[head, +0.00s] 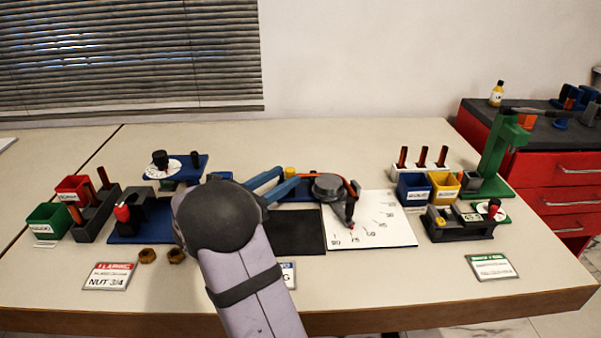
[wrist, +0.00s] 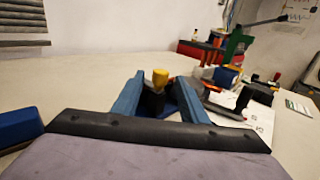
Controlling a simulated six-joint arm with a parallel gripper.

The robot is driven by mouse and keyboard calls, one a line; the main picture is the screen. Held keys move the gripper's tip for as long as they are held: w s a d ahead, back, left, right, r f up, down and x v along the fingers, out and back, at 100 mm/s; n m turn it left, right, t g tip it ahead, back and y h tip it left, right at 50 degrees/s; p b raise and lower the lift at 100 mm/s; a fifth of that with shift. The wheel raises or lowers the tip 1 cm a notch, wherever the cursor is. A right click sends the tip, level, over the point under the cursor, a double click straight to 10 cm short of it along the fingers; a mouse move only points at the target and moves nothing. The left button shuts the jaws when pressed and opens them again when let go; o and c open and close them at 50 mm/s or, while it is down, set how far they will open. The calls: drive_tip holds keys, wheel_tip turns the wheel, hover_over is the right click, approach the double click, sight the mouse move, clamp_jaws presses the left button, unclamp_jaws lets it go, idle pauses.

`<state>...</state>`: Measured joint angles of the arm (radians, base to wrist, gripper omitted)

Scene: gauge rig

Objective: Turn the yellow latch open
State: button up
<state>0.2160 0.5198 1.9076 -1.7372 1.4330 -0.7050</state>
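The yellow latch (head: 290,171) shows as a small yellow piece just past my fingertips in the head view, near the middle of the table. In the wrist view the yellow latch (wrist: 160,77) stands upright on a dark part, framed between the two blue fingers. My gripper (head: 287,178) is open, and its fingers point at the latch. It also shows in the wrist view (wrist: 160,82), with a clear gap between the fingers. I cannot tell whether either finger touches the latch. The latch's lower part and blue base are partly hidden by the fingers.
Right of the latch, a dark round gauge (head: 327,187) with an orange arm stands by a white scale plate (head: 390,232). A black mat (head: 298,232) lies in front. Blue fixtures and coloured bins stand left. A green stand (head: 492,160) stands right. The table's back is clear.

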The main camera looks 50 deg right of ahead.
drive_tip(key=shift+d, duration=3.65)
clamp_jaws()
